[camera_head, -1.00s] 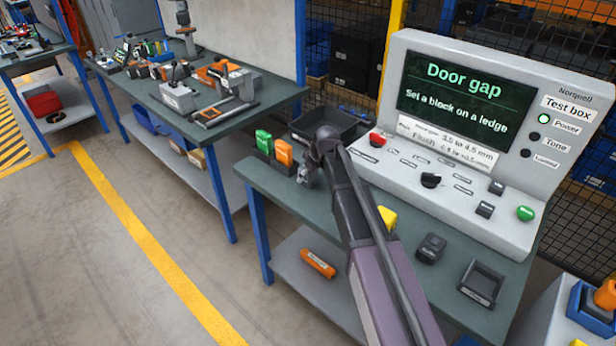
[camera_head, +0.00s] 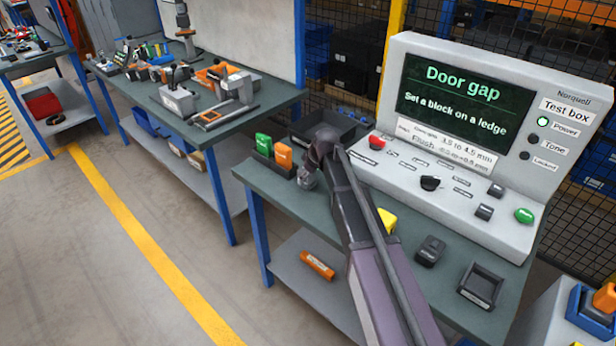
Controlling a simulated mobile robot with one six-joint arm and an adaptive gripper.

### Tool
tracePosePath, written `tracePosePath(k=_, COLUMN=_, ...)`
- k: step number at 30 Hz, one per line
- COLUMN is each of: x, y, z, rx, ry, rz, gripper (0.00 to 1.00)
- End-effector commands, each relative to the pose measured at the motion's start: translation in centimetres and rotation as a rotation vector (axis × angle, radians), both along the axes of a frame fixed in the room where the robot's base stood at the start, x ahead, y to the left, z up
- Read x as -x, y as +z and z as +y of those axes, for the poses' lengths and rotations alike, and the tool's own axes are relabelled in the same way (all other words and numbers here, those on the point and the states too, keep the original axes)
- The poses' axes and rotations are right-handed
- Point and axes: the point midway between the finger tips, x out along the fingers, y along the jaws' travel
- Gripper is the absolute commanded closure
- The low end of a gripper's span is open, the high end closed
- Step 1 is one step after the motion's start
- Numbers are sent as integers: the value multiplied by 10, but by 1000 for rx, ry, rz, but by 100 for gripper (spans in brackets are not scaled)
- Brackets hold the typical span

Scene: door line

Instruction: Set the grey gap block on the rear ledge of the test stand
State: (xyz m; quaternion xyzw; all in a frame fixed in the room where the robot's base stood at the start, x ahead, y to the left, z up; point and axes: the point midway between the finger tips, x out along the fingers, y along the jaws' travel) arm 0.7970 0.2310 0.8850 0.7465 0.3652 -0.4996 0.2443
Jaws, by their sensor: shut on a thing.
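My gripper (camera_head: 308,180), small at the end of my dark arm, is low over the left end of the near green-topped bench, just right of the orange block. It is shut on a small grey thing, apparently the grey gap block, which I cannot clearly tell apart from the fingers. The big grey test box (camera_head: 470,195) stands at the back right of this bench, its screen reading "Door gap" and "Set a block on a ledge". I cannot make out a test stand with a rear ledge; my arm hides part of the bench.
A green block (camera_head: 263,143) and an orange block (camera_head: 283,155) stand upright at the bench's left end. A black tray (camera_head: 345,124) lies behind my gripper. A dark device (camera_head: 430,250) and an open dark tray (camera_head: 481,284) are at the front right.

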Motion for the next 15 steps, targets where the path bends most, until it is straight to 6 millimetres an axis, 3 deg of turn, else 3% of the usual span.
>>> tracePosePath(k=13, x=0, y=37, z=1, rx=-1, ry=0, rz=-1, gripper=88)
tracePosePath(k=15, x=21, y=34, z=-6, rx=-1, ry=0, rz=-1, gripper=88)
